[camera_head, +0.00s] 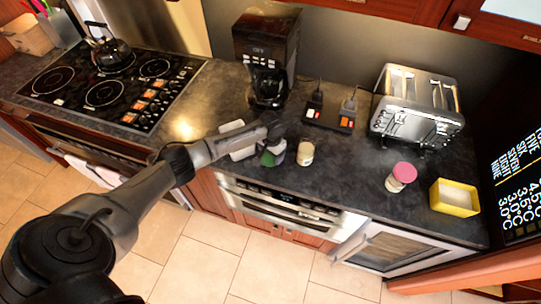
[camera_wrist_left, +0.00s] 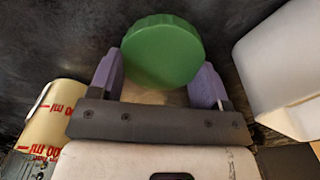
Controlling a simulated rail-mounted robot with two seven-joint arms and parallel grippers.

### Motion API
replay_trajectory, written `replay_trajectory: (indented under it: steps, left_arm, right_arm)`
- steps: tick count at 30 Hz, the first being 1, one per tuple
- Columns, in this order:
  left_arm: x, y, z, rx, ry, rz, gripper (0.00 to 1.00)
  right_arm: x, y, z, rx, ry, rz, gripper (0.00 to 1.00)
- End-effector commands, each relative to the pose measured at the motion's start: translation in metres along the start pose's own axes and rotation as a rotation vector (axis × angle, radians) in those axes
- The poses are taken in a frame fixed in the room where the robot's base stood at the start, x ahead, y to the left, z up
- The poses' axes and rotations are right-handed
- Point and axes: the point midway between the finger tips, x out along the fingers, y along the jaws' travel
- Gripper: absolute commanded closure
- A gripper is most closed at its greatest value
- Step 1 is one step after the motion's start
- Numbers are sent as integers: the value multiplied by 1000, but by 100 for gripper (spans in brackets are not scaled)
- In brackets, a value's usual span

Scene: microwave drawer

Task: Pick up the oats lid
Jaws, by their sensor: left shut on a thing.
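A round green lid (camera_wrist_left: 162,50) shows in the left wrist view between the two purple fingers of my left gripper (camera_wrist_left: 160,82). The gripper is shut on it. A beige surface shows just below the lid, between the fingers; I cannot tell whether it is a jar joined to the lid. In the head view the green lid (camera_head: 280,159) is small and partly hidden by my left gripper (camera_head: 272,155), low over the counter's front part. No oats label is readable. My right gripper is not in view.
A white container (camera_head: 238,128) is left of the gripper and a cream jar (camera_head: 305,153) right of it. A coffee maker (camera_head: 267,50) stands behind. A toaster (camera_head: 415,108), a pink-lidded jar (camera_head: 401,177) and a yellow box (camera_head: 455,198) are farther right. The counter between has free room.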

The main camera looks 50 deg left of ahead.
Motion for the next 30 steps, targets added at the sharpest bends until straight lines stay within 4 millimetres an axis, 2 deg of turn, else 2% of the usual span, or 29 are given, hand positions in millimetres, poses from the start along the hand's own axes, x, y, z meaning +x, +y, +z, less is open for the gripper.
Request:
replay_trajectory:
  steps: [7, 13, 24, 30]
  left_arm:
    - [-14, 0, 0, 0, 2, 1, 51]
    - [-44, 0, -1, 1, 4, 1, 51]
    - [-84, 72, 1, 2, 3, 3, 51]
    - [-99, 99, 1, 1, 2, 2, 51]
  right_arm:
    - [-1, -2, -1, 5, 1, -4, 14]
    - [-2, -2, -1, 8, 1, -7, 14]
    - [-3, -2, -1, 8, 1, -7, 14]
    - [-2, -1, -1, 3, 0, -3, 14]
